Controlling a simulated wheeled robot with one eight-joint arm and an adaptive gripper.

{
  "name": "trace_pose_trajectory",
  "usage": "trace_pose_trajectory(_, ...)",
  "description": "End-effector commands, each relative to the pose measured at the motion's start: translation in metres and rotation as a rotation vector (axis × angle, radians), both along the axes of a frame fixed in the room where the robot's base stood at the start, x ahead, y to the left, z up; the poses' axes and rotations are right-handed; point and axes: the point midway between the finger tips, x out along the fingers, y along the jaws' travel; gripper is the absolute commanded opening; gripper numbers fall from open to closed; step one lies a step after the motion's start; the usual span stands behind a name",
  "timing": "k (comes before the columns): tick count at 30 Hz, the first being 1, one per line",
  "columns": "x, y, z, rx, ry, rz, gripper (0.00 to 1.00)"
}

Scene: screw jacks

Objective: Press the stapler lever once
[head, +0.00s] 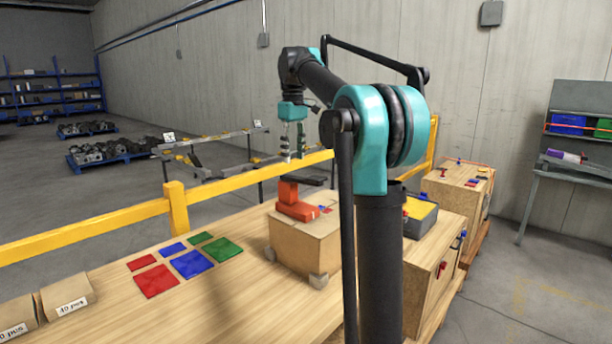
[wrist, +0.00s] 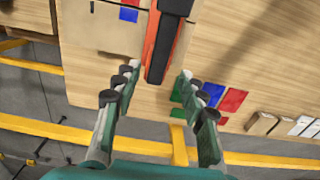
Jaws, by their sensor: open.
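The stapler (head: 295,205) has an orange-red body and a dark lever on top. It stands on a cardboard box (head: 300,242) on the wooden table. In the wrist view the stapler's dark lever (wrist: 173,8) runs in from the top edge, with its orange body (wrist: 160,48) beneath. My gripper (head: 291,157) points down above the stapler in the head view, apart from it. In the wrist view its fingers (wrist: 158,75) are spread wide and empty, and the stapler's near end lies between and beyond the tips.
Red, blue and green squares (head: 190,264) lie on the table left of the box. Small cartons (head: 66,296) sit at the table's left end. A yellow rail (head: 95,228) runs behind the table. A grey bin with yellow contents (head: 419,213) stands right of my arm.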

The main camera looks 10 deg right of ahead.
Motion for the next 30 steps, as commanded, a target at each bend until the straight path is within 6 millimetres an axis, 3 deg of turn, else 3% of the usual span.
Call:
trace_pose_trajectory(1, -0.001, -0.001, 0.002, -0.001, 0.002, 0.02, 0.32)
trace_pose_trajectory(9, -0.013, -0.013, 0.029, -0.011, 0.023, 0.377, 0.0)
trace_pose_trajectory(24, -0.049, -0.039, 0.09, 0.001, 0.09, 1.238, 0.0)
trace_pose_trajectory(30, -0.059, -0.045, 0.105, 0.012, 0.108, 1.465, 0.0)
